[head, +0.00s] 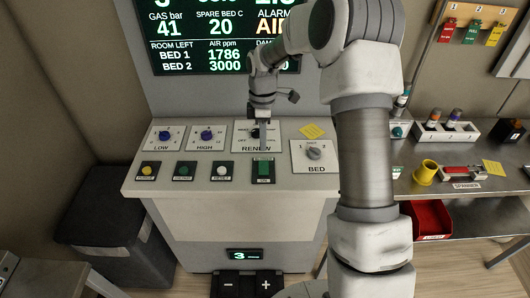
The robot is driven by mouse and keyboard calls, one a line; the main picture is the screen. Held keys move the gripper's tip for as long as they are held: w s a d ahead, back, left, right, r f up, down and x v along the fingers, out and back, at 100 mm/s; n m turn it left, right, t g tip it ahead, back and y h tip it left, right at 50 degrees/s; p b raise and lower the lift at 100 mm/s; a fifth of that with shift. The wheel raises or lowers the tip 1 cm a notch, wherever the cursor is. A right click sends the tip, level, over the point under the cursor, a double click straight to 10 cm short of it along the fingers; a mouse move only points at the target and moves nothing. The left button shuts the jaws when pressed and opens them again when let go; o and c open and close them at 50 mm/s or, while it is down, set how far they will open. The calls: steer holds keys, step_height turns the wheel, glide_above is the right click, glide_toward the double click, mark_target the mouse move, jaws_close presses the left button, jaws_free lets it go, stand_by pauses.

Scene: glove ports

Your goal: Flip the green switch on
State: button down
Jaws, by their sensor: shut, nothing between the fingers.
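The green switch (263,170) is a green rectangular piece on a dark plate in the front row of the console, right of the white button. Small lettering shows at its lower end, too small to read surely. Which way it is set cannot be told. My gripper (262,122) is shut and empty. It points down over the RENEW plate (243,138), behind the green switch and apart from it. It hides part of the RENEW dial, and whether it touches that dial cannot be told.
Left of the switch are yellow (150,170), green (184,170) and white (222,170) buttons. LOW (165,134) and HIGH (207,134) knobs stand behind them. The BED knob (314,153) is to the right. A lit display (200,35) rises at the back. My arm covers the console's right side.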

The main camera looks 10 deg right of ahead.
steer(key=shift+s+r, duration=0.15)
steer(key=shift+r, duration=0.9)
steer(key=shift+s+r, duration=0.1)
steer(key=shift+r, duration=0.9)
steer(key=s+d+r+m+t+h+b, duration=0.1)
steer(key=s+r+m+t, duration=0.2)
steer(key=s+r+m, duration=0.7)
steer(key=s+r+m+t, duration=0.2)
steer(key=s+m, duration=0.1)
steer(key=s, duration=0.6)
steer(key=s+d+r+m+t, duration=0.1)
steer(key=s+r+m+t, duration=0.1)
steer(key=s, duration=0.6)
steer(key=shift+s+r+m+y+b, duration=0.2)
steer(key=shift+s+m+y+b, duration=0.2)
steer(key=shift+b, duration=0.05)
